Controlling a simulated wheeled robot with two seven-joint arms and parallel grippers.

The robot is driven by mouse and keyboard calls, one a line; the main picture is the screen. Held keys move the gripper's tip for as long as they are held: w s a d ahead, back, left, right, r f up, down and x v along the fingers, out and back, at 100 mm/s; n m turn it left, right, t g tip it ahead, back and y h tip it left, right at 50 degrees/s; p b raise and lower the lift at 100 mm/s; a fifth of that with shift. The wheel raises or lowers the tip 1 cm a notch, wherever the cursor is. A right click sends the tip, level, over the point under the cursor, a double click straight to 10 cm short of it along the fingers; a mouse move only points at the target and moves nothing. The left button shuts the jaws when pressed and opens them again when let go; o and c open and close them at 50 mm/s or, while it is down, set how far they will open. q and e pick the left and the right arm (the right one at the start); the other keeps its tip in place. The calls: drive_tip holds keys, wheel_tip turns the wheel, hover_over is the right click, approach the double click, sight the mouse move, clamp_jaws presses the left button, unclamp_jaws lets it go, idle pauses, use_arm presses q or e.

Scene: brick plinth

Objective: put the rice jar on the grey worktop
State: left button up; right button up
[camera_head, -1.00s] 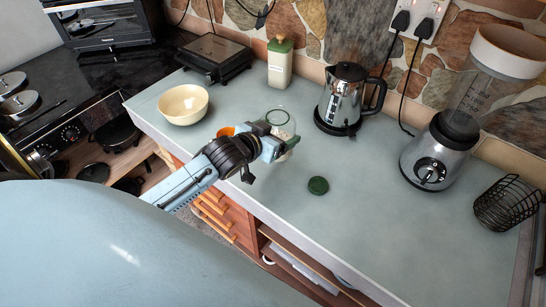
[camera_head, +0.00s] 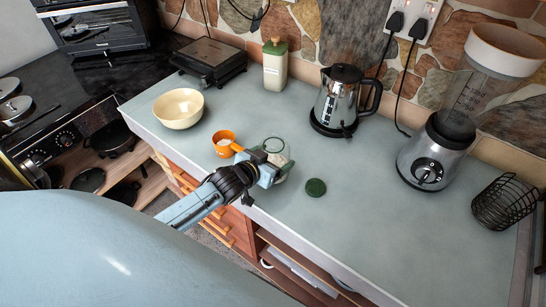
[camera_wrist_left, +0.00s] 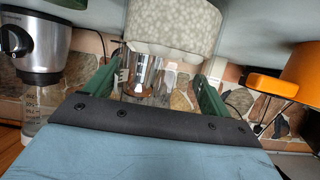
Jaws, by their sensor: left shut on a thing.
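The rice jar (camera_head: 286,152) is clear glass, open at the top, with pale rice low inside. It is near the front edge of the grey worktop (camera_head: 400,235); whether its base touches the top is hidden by my gripper. My left gripper (camera_head: 270,168) is shut on the jar from the front. The left wrist view looks upside down: the rice-filled part of the jar (camera_wrist_left: 172,25) shows at the top, with the green fingers (camera_wrist_left: 155,88) on either side of the glass. My right gripper is not in view.
A green lid (camera_head: 316,187) lies right of the jar. An orange cup (camera_head: 223,149) stands close on its left, with a cream bowl (camera_head: 179,109) beyond. A kettle (camera_head: 341,98), green-topped bottle (camera_head: 275,69), blender (camera_head: 433,150) and wire basket (camera_head: 505,203) stand farther off. The front-right worktop is clear.

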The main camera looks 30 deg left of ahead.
use_arm(q)
drive_tip(key=o, duration=1.3)
drive_tip(key=shift+f, duration=0.15)
drive_tip(key=shift+o, duration=0.2)
drive_tip(key=shift+s+r, duration=0.15)
drive_tip(key=shift+r, duration=0.1)
drive_tip(key=d+v, duration=0.1)
drive_tip(key=v, duration=1)
drive_tip(key=shift+s+a+r, duration=0.2)
drive_tip(key=shift+s+a, duration=0.1)
drive_tip(key=shift+a, duration=0.2)
